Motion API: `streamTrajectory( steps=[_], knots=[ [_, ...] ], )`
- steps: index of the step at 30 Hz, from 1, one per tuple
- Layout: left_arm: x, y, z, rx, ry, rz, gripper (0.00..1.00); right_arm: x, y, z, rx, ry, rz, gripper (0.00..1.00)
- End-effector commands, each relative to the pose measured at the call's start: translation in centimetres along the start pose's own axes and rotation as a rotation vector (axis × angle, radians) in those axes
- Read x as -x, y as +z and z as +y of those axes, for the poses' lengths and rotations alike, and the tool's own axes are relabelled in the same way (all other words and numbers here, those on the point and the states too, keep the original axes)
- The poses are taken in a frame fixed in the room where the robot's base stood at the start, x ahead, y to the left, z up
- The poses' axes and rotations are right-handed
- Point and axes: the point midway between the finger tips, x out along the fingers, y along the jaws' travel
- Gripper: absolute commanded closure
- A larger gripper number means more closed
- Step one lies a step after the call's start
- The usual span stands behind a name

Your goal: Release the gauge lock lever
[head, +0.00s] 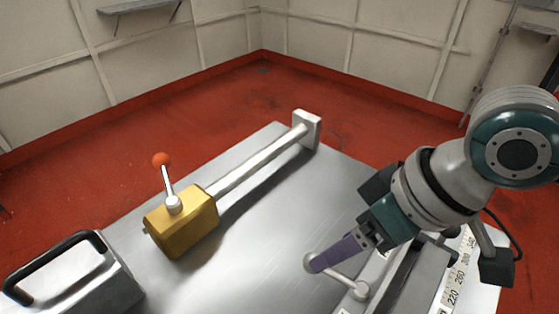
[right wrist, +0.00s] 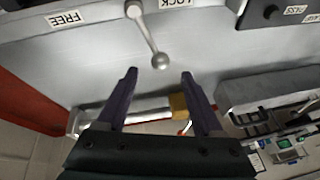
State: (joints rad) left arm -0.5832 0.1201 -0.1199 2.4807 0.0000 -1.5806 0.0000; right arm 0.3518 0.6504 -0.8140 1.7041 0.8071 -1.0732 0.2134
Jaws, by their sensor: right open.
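The gauge lock lever (head: 343,281) is a light metal arm with a round end, beside my right gripper in the head view. In the right wrist view the lever (right wrist: 146,33) runs from its pivot at the top to a ball knob (right wrist: 160,61). The FREE label (right wrist: 65,19) is left of the pivot, and the LOCK label (right wrist: 179,3) is right of it. My right gripper (head: 318,260) is open, with purple fingers. In the right wrist view its fingertips lie either side of the knob, with visible gaps. My left gripper is not in view.
A yellow block (head: 182,228) with an orange-knobbed lever sits on a rod (head: 258,164) across the metal table (head: 290,215). A grey block with a black handle (head: 60,262) is at the left. A numbered scale (head: 458,275) lies right of my gripper.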

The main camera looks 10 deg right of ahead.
Motion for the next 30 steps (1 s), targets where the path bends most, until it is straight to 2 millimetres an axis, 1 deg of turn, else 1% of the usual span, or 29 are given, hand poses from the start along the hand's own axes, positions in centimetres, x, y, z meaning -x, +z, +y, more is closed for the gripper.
streamTrajectory(
  steps=[1,3,6,10,15,23,30],
  knots=[
    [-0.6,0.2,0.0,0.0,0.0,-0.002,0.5,-1.3,0.0,0.0,-0.002,-0.002,0.0,0.31],
    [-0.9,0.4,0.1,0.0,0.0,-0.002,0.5,-2.8,0.1,0.0,-0.002,-0.002,-0.001,0.31],
    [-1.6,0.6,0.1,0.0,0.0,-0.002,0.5,-4.6,0.1,0.0,-0.001,0.0,0.0,0.31],
    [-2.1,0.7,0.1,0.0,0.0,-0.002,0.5,-6.5,0.1,0.0,0.0,-0.001,0.0,0.31],
    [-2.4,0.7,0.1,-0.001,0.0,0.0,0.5,-7.5,0.0,0.0,0.001,0.0,0.001,0.31],
    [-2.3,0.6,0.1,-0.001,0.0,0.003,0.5,-7.5,0.0,0.0,0.001,0.0,0.001,0.31],
    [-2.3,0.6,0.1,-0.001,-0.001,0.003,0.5,-7.5,0.0,0.0,0.001,0.0,0.001,0.58]
  ],
)
